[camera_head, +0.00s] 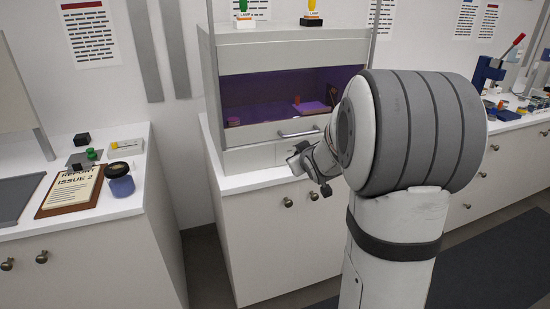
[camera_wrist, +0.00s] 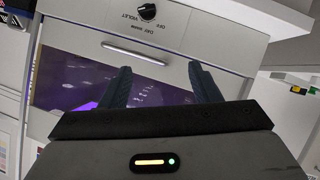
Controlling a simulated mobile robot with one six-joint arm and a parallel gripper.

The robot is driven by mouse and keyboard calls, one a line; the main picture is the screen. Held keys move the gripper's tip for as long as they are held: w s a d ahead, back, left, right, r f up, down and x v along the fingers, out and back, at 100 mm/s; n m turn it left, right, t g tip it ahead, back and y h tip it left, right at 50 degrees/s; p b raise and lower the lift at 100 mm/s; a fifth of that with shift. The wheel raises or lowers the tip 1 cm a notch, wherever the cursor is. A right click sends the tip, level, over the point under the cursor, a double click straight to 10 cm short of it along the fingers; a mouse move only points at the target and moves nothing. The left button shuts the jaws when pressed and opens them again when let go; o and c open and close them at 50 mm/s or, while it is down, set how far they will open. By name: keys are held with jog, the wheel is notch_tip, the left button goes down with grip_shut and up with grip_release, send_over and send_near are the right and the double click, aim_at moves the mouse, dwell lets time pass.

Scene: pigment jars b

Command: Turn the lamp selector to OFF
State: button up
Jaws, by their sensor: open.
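The lamp selector (camera_wrist: 147,11) is a round black knob on a pale panel at the top of the wrist view. Small labels beside it include OFF and VIOLET; which one its pointer marks is too small to tell. The viewing cabinet (camera_head: 290,55) glows violet inside in the head view. My gripper (camera_wrist: 160,78) is open with nothing between its dark fingers, apart from the knob. In the head view my gripper (camera_head: 308,176) hangs in front of the cabinet's lower front, and the knob is not discernible there.
A bar handle (camera_head: 298,133) crosses the cabinet front near my gripper. At left, a counter holds a clipboard (camera_head: 72,192) and a blue jar (camera_head: 120,180). A gap of bare floor separates the counters.

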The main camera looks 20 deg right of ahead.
jog(key=w+d+f+n+t+y+b, duration=0.1)
jog(key=w+d+f+n+t+b, duration=0.1)
jog(key=w+d+f+t+b, duration=0.3)
jog(key=w+d+f+n+y, duration=0.1)
jog(key=w+d+f+y, duration=0.15)
jog(key=f, duration=0.45)
jog(key=shift+h, duration=0.35)
jog(key=shift+w+a+f+p, duration=0.1)
jog(key=shift+w+p, duration=0.1)
jog(key=shift+w, duration=1.85)
jog(key=shift+w+a+f+p, duration=0.1)
jog(key=shift+w+p, duration=0.05)
jog(key=shift+w, duration=1.85)
jog(key=shift+c, duration=0.6)
